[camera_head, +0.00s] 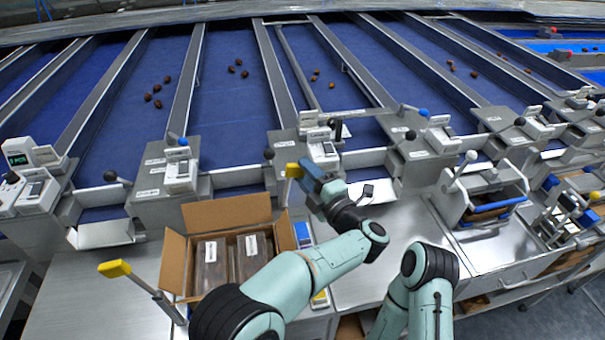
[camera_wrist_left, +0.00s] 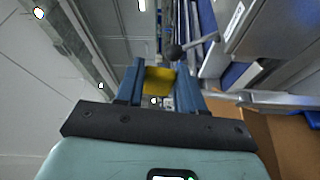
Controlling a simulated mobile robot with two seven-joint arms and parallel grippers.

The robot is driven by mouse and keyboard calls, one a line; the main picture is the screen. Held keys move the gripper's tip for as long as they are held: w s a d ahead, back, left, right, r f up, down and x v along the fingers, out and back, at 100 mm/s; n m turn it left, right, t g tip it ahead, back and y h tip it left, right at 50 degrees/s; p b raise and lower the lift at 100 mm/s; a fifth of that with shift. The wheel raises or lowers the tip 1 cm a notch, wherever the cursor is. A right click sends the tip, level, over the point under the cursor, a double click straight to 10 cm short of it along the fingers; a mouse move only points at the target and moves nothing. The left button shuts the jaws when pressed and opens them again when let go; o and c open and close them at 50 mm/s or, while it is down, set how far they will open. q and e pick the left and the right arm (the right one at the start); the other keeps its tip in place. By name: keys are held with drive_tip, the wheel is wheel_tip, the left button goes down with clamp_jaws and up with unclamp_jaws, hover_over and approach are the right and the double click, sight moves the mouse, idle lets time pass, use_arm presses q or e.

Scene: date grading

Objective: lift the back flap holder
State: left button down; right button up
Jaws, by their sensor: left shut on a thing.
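The back flap holder (camera_head: 293,171) shows a yellow head at the back right corner of the open cardboard box (camera_head: 225,211). My left gripper (camera_head: 304,176) is at this head, with its blue fingers shut on it. In the left wrist view the yellow head (camera_wrist_left: 159,79) sits between the two blue fingers. The lower part of this holder is mostly hidden. A second yellow-headed holder (camera_head: 115,268) leans on a metal rod at the box's front left. The box flaps are spread outward. My right gripper is out of the picture; only part of that arm shows.
Two grey labelled packs (camera_head: 211,266) lie in the box. Behind it stand grey machine housings with levers and black knobs (camera_head: 269,153), close to my left gripper. Blue lanes (camera_head: 225,85) carry a few dates.

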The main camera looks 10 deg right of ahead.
use_arm(q)
drive_tip(key=shift+r, duration=0.1)
idle(0.3)
drive_tip(key=c, duration=0.7)
unclamp_jaws()
drive_tip(key=shift+d, duration=0.15)
drive_tip(key=b+v, duration=0.7)
drive_tip(key=v, duration=0.6)
drive_tip(key=shift+s+d, duration=0.1)
drive_tip(key=shift+s, duration=0.05)
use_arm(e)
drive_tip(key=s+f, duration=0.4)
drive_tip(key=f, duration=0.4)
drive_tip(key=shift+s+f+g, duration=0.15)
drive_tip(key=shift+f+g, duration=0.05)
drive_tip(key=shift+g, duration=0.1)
